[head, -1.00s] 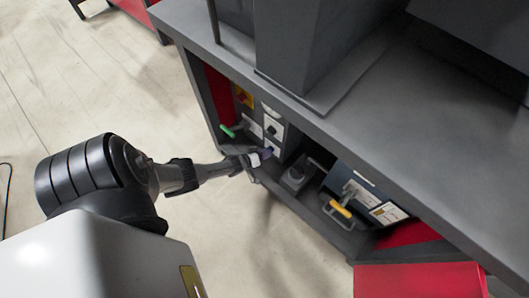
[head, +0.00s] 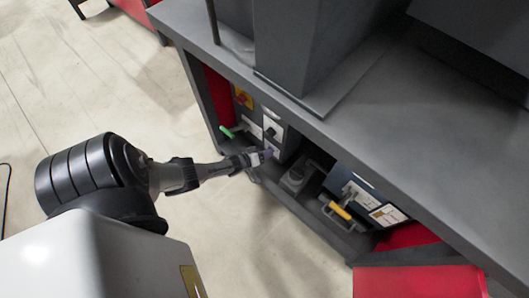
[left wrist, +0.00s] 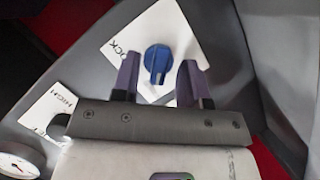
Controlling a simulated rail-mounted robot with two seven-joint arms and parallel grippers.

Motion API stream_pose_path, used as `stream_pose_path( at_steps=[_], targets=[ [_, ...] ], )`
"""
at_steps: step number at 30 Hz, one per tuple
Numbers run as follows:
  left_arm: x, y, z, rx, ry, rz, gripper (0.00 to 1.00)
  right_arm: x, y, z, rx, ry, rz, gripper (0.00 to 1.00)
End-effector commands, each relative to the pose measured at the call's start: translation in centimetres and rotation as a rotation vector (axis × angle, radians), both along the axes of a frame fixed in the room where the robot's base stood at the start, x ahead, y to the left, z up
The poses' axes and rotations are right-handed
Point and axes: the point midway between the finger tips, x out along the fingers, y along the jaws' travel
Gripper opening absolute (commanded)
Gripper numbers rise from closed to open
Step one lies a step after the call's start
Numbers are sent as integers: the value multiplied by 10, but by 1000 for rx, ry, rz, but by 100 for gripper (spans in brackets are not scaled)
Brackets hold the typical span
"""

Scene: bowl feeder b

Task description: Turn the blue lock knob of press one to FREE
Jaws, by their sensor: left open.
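The blue lock knob (left wrist: 158,60) shows in the left wrist view on a white label plate (left wrist: 183,32). The word LOCK is readable left of the knob; any other lettering on the plate is hidden. My left gripper (left wrist: 159,70) is open, with one dark purple finger on each side of the knob. I cannot tell whether the fingers touch it. In the head view, my left gripper (head: 268,154) is at the low panel under the grey press table (head: 390,130), and it hides the knob there. My right gripper is not in view.
A green handle (head: 227,132) and a red-yellow switch (head: 242,97) are left of my gripper. A dark knob (head: 271,132) is just above it. A yellow handle (head: 340,210) is to the right. A round gauge (left wrist: 18,160) shows lower left in the wrist view.

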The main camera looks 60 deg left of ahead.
Motion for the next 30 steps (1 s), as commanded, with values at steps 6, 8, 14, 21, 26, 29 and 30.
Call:
stream_pose_path(
  at_steps=[6,8,14,21,26,29,30],
  targets=[
    [-4,-1,2,0,0,-1,40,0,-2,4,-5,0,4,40],
    [-9,-1,5,0,0,-1,40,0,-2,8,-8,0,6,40],
    [-42,-4,17,0,2,-1,40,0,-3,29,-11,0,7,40],
    [-87,-7,29,0,1,-1,40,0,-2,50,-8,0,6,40],
    [-110,-9,34,0,1,-1,40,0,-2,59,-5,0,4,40],
    [-120,-9,36,0,1,-1,40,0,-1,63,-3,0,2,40],
    [-123,-9,36,0,0,0,40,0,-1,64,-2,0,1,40]
  ],
)
